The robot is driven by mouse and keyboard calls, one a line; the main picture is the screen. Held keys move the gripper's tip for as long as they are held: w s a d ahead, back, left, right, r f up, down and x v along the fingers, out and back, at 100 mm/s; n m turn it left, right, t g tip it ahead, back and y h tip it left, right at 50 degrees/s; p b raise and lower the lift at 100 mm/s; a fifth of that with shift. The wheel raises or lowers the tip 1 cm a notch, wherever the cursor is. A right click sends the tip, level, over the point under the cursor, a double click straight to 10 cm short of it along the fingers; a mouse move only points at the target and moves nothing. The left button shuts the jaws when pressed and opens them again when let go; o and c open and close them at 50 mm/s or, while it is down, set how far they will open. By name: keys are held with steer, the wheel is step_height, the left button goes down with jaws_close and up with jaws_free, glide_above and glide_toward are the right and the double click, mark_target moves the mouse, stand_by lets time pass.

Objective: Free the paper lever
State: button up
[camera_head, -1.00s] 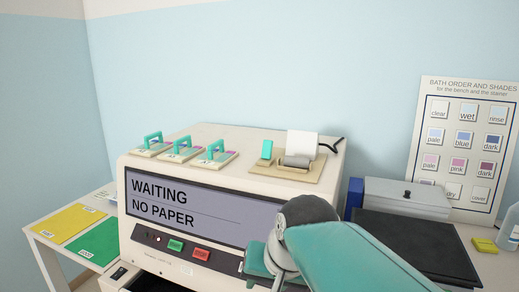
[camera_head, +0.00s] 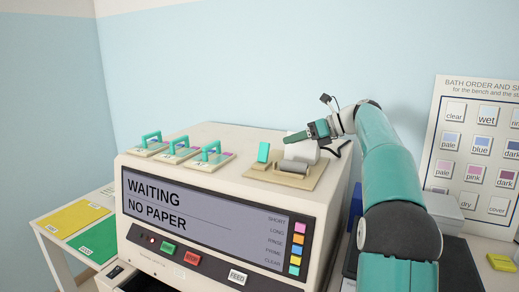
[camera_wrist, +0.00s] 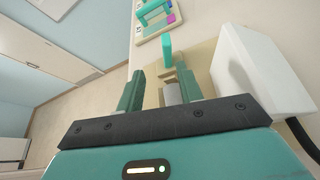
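The paper lever, a small teal upright tab (camera_head: 263,152), stands on a beige plate (camera_head: 262,172) on top of the staining machine. It also shows in the wrist view (camera_wrist: 167,50), beyond my fingertips. My gripper (camera_head: 288,138) is above the plate, behind and right of the lever, near the white paper roll (camera_head: 299,152). In the wrist view my gripper (camera_wrist: 162,80) is open, its two teal fingers apart with nothing held. A grey roller (camera_head: 293,167) lies in front of the paper roll. The machine's screen (camera_head: 190,208) reads WAITING, NO PAPER.
Several teal-handled racks (camera_head: 178,148) stand left of the plate. A chart (camera_head: 475,150) hangs on the right wall.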

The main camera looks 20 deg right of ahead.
mark_target(264, 152)
steer(key=shift+w+d+m, duration=0.15)
steer(key=shift+d+m, duration=0.35)
steer(key=shift+d, duration=0.45)
steer(key=x, duration=1.3)
steer(key=shift+w+a+r, duration=0.2)
steer(key=shift+a, duration=0.15)
jaws_close()
